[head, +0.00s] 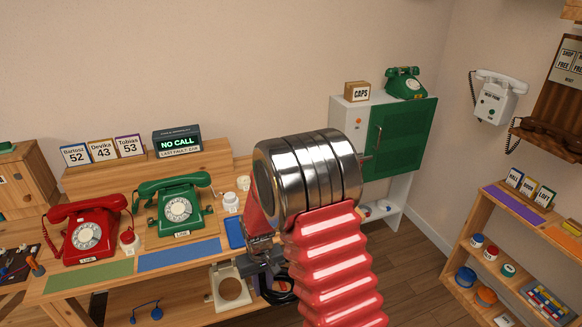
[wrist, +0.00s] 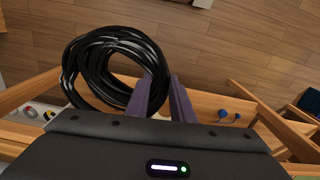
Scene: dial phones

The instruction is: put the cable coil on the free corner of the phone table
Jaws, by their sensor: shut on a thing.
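The cable coil (wrist: 85,80) is a black, shiny ring of several loops. In the wrist view my gripper (wrist: 165,92) is shut on the coil's right side, and the rest of the coil hangs out to the left. In the head view my gripper (head: 265,270) is low in the middle, partly behind my red arm, and only a dark part of the coil (head: 284,290) shows. The phone table (head: 110,270) stands at the left with a red phone (head: 88,235) and a green phone (head: 177,210) on it. My arm hides the table's right end.
A blue tray (head: 235,233) and white jars (head: 231,202) stand near the table's right end. A sign box (head: 178,141) reads "NO CALL". A white cabinet with a green door (head: 400,138) stands behind my arm. A shelf (head: 490,250) with caps is at the right. Wooden floor lies between.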

